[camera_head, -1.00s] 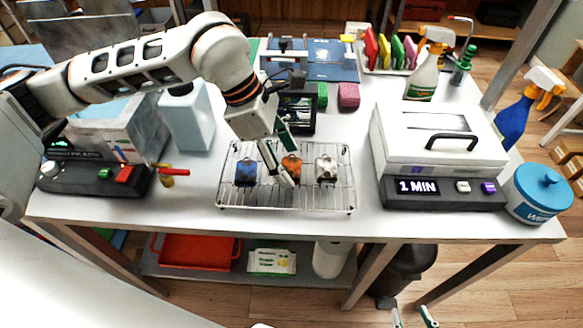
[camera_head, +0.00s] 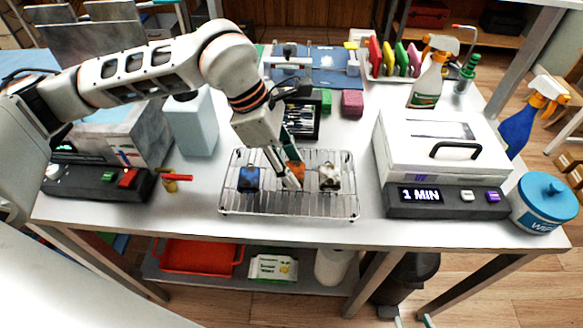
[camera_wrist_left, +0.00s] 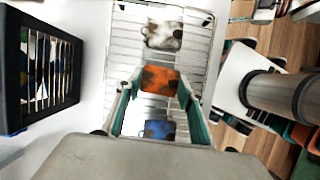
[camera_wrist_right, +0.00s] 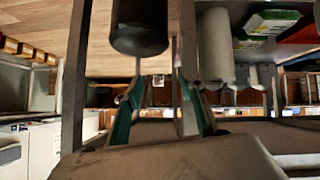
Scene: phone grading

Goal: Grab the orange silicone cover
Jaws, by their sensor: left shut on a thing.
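The orange silicone cover (camera_head: 297,170) is at the middle of the wire rack (camera_head: 330,215), with dark smudges on it; it also shows in the left wrist view (camera_wrist_left: 158,79). My left gripper (camera_head: 290,178) reaches down over the rack, its two fingers on either side of the orange cover and shut on it. In the head view the fingers partly hide the cover. A blue cover (camera_head: 248,179) lies to its left and a white, stained cover (camera_head: 329,177) to its right. My right gripper (camera_wrist_right: 158,105) is open and empty, low in front of the table.
A white machine with a "1 MIN" display (camera_head: 440,195) stands right of the rack. A dark box of tools (camera_head: 302,120), a green sponge (camera_head: 326,100) and a pink sponge (camera_head: 352,103) are behind it. A dark control box (camera_head: 95,183) stands left.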

